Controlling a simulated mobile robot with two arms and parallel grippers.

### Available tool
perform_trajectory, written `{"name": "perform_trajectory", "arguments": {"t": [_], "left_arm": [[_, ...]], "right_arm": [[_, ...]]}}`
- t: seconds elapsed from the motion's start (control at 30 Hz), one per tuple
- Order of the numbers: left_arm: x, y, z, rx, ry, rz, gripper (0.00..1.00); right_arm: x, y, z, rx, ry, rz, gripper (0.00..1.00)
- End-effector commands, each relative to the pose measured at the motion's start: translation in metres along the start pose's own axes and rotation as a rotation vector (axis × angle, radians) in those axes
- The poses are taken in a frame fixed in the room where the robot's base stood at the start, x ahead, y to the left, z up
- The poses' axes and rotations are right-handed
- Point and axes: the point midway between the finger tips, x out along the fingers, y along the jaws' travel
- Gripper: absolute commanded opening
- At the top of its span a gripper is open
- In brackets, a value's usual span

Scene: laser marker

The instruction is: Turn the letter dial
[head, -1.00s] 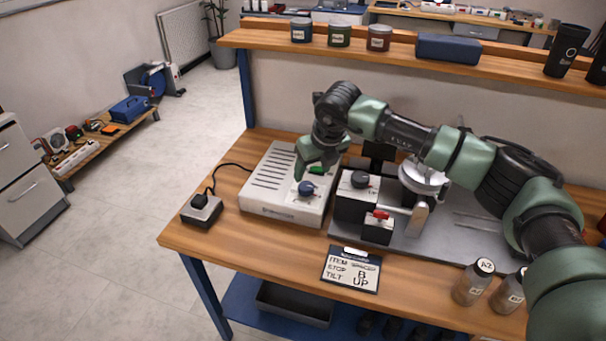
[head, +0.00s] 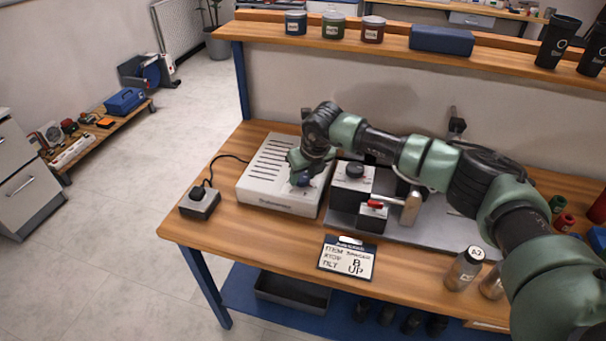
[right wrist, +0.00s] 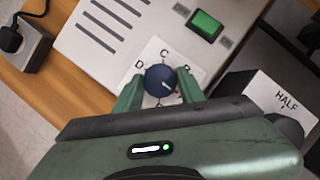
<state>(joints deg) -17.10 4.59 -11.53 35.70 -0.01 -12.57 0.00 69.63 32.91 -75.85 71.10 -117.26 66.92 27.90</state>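The letter dial is a round dark blue knob (head: 303,179) on a white plate at the front right of the pale control box (head: 277,201). My left gripper is not in view.
A green rocker switch (right wrist: 205,25) is close beyond the dial. Right of the box stands a fixture with a black knob (head: 355,171) and a red-tipped lever (head: 376,204). A small black-topped box (head: 199,201) is at left.

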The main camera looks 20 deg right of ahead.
Motion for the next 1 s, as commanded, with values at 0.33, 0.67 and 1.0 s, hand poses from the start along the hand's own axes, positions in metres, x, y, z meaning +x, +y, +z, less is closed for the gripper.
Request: {"name": "perform_trajectory", "arguments": {"t": [0.33,0.67,1.0], "left_arm": [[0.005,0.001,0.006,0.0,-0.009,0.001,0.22],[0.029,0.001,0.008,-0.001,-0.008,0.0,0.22],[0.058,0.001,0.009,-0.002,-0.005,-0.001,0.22]], "right_arm": [[0.001,-0.001,0.0,-0.027,-0.001,0.011,0.0],[0.003,-0.003,0.0,-0.206,-0.003,0.085,0.0],[0.003,-0.004,0.001,-0.499,-0.005,0.208,0.0]]}}
